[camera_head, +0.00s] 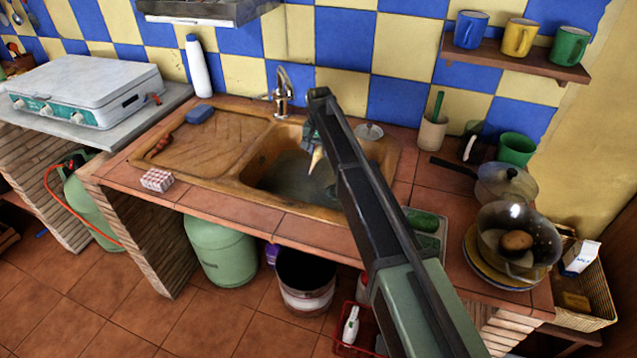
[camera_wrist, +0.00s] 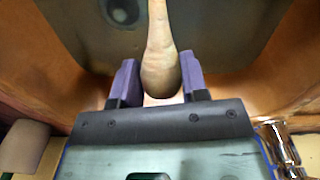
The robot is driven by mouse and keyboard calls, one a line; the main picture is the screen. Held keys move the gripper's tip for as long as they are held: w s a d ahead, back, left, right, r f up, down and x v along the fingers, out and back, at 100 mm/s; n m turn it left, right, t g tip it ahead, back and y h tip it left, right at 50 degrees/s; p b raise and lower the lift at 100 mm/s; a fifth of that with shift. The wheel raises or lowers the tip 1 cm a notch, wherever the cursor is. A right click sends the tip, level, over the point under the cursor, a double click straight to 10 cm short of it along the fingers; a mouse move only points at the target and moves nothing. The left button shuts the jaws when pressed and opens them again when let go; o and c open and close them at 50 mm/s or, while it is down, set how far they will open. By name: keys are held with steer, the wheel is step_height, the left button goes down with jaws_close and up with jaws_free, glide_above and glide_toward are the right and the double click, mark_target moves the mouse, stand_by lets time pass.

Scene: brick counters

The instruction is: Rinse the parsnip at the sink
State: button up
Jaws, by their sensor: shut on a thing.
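The pale parsnip (camera_wrist: 160,50) is between the two purple fingers of my gripper (camera_wrist: 159,78) in the wrist view, its thick end in the jaws. My gripper is shut on it. In the head view the parsnip's narrow tip (camera_head: 316,159) points down over the brown sink (camera_head: 262,186), and my arm hides part of the basin. The metal tap (camera_head: 282,92) stands at the sink's back edge, left of my gripper. It also shows in the wrist view (camera_wrist: 279,142) at the lower right. I cannot make out running water.
A drainboard (camera_head: 205,142) with a blue sponge (camera_head: 199,114) lies left of the basin. A mug shelf (camera_head: 515,66) hangs above.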

mark_target(320, 148)
steer(key=shift+r+p, duration=1.8)
steer(key=shift+r, duration=0.4)
stand_by(0.4)
step_height(320, 148, up, 4)
steer(key=p, duration=0.4)
steer(key=shift+r, duration=0.15)
